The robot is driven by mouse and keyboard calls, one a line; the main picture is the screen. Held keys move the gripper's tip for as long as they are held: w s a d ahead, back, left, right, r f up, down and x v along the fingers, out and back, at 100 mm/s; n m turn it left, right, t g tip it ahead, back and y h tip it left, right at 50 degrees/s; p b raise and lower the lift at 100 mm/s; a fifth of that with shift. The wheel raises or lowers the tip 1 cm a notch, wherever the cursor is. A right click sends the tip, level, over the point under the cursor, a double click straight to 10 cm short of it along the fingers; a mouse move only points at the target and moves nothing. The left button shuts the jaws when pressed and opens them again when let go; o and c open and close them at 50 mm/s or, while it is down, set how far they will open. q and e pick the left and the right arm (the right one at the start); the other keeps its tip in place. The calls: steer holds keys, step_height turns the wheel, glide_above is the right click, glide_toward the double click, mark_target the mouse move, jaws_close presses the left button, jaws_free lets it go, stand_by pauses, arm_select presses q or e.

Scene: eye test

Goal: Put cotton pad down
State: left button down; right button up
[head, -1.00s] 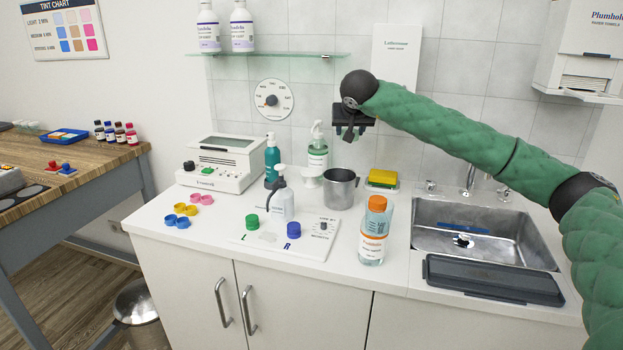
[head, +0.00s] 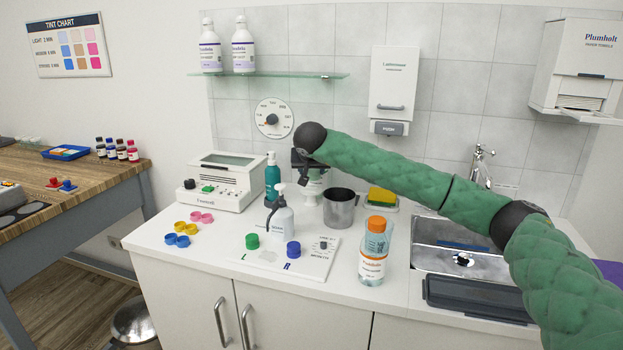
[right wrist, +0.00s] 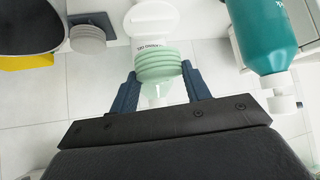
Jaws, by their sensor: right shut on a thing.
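I cannot make out a cotton pad for certain in either view. In the right wrist view the right gripper (right wrist: 163,88) is shut on a pale green ribbed part (right wrist: 158,66), seemingly the bottle's neck. My left gripper is not in view.
A teal bottle (head: 272,183) and a white pump bottle (head: 283,222) stand close left of my right gripper. A metal mug (head: 340,209), a yellow sponge (head: 382,196) and an orange-capped bottle (head: 375,253) stand to the right, before the sink (head: 470,238).

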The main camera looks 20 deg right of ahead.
mark_target(311, 177)
step_height(311, 177, down, 3)
steer(key=shift+f, duration=0.1)
steer(key=shift+f, duration=0.3)
steer(key=o, duration=1)
steer(key=shift+r, duration=0.1)
steer(key=shift+s+r, duration=0.1)
steer(key=shift+r, duration=0.35)
steer(key=v, duration=1.1)
steer(key=shift+s+a+r+b, duration=0.1)
steer(key=shift+s+r+b, duration=0.15)
steer(key=shift+b, duration=0.05)
